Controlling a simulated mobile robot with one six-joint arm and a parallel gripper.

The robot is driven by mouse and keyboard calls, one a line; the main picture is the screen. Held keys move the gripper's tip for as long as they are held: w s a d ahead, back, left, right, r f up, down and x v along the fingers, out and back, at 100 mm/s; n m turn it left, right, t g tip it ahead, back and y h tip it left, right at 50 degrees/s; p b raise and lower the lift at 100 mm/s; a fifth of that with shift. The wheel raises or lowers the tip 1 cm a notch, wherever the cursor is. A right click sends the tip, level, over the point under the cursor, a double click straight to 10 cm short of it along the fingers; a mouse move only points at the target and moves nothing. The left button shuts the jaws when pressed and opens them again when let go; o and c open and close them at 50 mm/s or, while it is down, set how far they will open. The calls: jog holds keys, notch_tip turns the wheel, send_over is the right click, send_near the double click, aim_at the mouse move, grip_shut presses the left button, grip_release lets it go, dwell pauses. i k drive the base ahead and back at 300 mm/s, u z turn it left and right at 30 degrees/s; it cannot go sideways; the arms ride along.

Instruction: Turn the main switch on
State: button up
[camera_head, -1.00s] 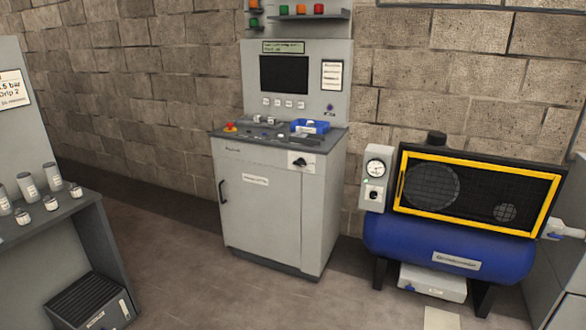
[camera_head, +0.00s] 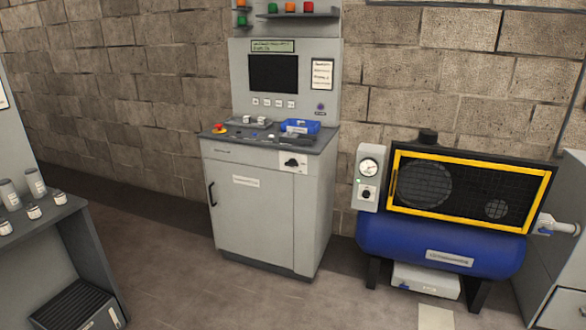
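A black rotary switch (camera_head: 292,162) sits on a white plate at the upper right of the front of a grey control cabinet (camera_head: 250,215). It looks like the main switch, but its label is too small to read. Its handle looks roughly level; I cannot tell whether that is on or off. A smaller dark knob (camera_head: 367,194) is on the grey gauge box beside the compressor. The cabinet's screen (camera_head: 274,74) is dark. My gripper is not in view.
A red and yellow emergency button (camera_head: 220,129) and a blue tray (camera_head: 300,126) are on the cabinet top. A blue compressor (camera_head: 400,245) with a yellow-framed guard stands right. A grey shelf with jars (camera_head: 62,210) stands left. The floor before the cabinet is clear.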

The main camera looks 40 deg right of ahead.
aim_at(292, 162)
jog(key=z, duration=0.15)
jog(key=i, duration=1)
jog(key=u, duration=0.1)
